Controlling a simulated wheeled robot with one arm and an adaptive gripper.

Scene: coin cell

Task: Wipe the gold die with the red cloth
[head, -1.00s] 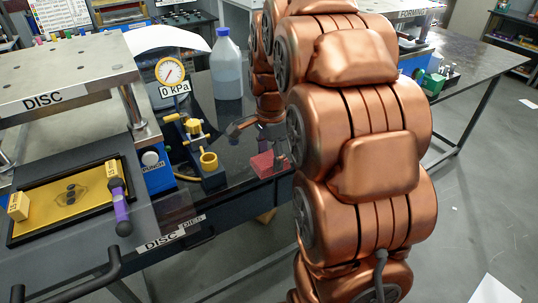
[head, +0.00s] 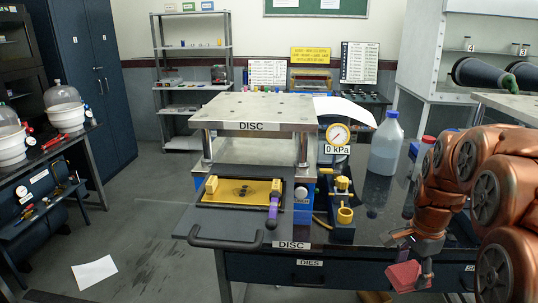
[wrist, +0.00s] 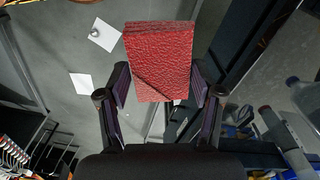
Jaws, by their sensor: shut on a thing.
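My gripper (head: 414,262) is shut on a folded red cloth (head: 404,277) at the right, by the front edge of the dark bench. In the wrist view the red cloth (wrist: 160,55) sticks out between the two dark fingers of my gripper (wrist: 160,82). The gold die (head: 228,194) is a flat plate with several dark round spots in its middle. It lies in a black-rimmed tray at the front of the press marked DISC (head: 252,126). The cloth is well to the right of the die, not touching it.
A purple-handled tool (head: 272,212) and small yellow blocks (head: 211,184) sit at the die's ends. A pull handle (head: 225,243) projects in front. A yellow fixture (head: 344,205), a pressure gauge (head: 338,134) and a bottle (head: 386,145) stand between press and arm.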

